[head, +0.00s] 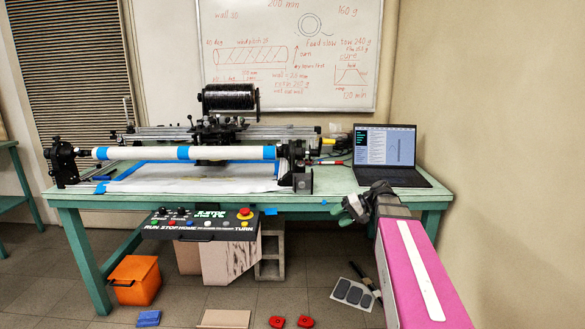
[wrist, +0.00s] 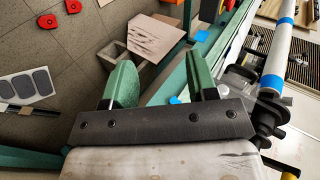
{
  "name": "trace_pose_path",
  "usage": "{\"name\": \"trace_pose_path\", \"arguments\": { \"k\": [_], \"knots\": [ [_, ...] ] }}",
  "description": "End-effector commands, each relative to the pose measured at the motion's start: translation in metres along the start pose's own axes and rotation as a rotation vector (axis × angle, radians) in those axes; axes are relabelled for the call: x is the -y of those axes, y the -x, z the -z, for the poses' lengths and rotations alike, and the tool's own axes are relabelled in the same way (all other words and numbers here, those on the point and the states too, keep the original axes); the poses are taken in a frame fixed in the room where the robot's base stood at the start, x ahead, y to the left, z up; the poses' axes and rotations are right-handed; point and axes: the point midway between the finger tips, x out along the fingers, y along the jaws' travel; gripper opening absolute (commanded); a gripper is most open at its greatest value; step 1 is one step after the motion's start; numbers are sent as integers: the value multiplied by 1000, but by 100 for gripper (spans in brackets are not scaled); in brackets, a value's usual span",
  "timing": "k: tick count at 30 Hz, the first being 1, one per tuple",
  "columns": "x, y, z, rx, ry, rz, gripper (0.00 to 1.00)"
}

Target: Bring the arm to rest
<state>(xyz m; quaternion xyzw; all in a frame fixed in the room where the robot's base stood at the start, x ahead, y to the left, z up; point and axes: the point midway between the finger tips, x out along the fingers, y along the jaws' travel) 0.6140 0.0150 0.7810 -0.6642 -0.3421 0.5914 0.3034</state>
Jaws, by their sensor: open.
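My arm (head: 420,265), with a pink link, reaches in from the lower right of the head view. My gripper (head: 346,214) is at the front edge of the green table, in front of the laptop. In the wrist view my gripper (wrist: 163,62) shows two green fingers spread apart with nothing between them. The floor and the table's edge show past the fingers. The fingers are small and partly hidden by the wrist in the head view.
The green table (head: 330,203) carries a winding machine with a white tube (head: 225,153) and a laptop (head: 388,150). A control panel (head: 200,223) hangs at its front. An orange bin (head: 134,280), a concrete block (head: 270,262) and red pieces (head: 305,322) are on the floor.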

Motion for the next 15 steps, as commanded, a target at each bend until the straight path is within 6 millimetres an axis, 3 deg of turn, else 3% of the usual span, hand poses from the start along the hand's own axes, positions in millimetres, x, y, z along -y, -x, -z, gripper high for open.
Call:
{"name": "trace_pose_path", "arguments": {
  "k": [1, 6, 12, 15],
  "knots": [
    [-17, -22, -22, 21, -34, -82, 53],
    [-77, -70, -74, 64, -109, -392, 53],
    [-132, -96, -131, 94, -107, -725, 53],
    [-149, -99, -148, 99, -85, -840, 53]
  ]
}}
